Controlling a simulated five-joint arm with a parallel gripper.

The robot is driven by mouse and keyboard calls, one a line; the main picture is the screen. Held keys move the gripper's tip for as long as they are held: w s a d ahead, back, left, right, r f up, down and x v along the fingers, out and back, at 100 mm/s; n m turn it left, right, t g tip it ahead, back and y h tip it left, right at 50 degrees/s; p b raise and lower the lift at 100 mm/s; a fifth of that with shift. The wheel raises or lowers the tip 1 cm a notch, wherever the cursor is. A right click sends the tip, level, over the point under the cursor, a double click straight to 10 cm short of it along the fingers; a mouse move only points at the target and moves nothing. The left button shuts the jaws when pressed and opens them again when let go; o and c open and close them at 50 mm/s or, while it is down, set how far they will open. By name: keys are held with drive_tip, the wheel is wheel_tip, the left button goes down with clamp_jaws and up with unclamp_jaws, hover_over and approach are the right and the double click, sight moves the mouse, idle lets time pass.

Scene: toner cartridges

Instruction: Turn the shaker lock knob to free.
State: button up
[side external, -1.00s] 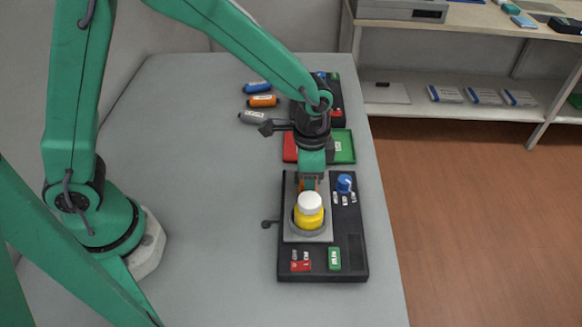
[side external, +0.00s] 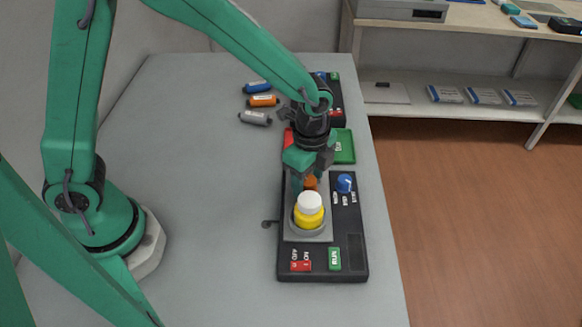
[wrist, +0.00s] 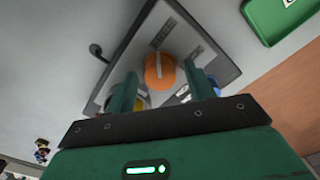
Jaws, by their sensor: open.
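The orange shaker lock knob (wrist: 160,71) has a pale pointer line running roughly up the picture in the wrist view. In the side view the knob (side external: 311,183) sits on the black shaker unit (side external: 354,218), just behind the yellow bottle. My gripper (wrist: 165,82) is open, with one finger on each side of the knob's near part. In the side view my gripper (side external: 308,179) is low over the knob. I cannot tell whether the fingers touch it.
A yellow bottle with a white cap (side external: 309,207) stands in a grey holder close in front of the knob. A blue knob (side external: 344,183), red switch (side external: 300,266) and green button (side external: 334,259) are on the unit. Several cartridges (side external: 262,101) lie behind. The table's left is clear.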

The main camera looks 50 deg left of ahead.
sight(307, 180)
drive_tip(key=m, duration=0.8)
wheel_tip(307, 180, up, 8)
drive_tip(key=shift+a+r, duration=0.15)
drive_tip(key=s+a+r+n+t, duration=0.2)
drive_tip(key=s+a+r+n, duration=0.3)
drive_tip(key=n, duration=0.7)
drive_tip(key=s+a+r+n+t, duration=0.3)
drive_tip(key=s+a+r+n, duration=0.3)
drive_tip(key=s+a+n, duration=0.3)
drive_tip(key=shift+a+n+t, duration=0.3)
drive_tip(key=shift+a+n, duration=1.1)
drive_tip(key=shift+n, duration=0.4)
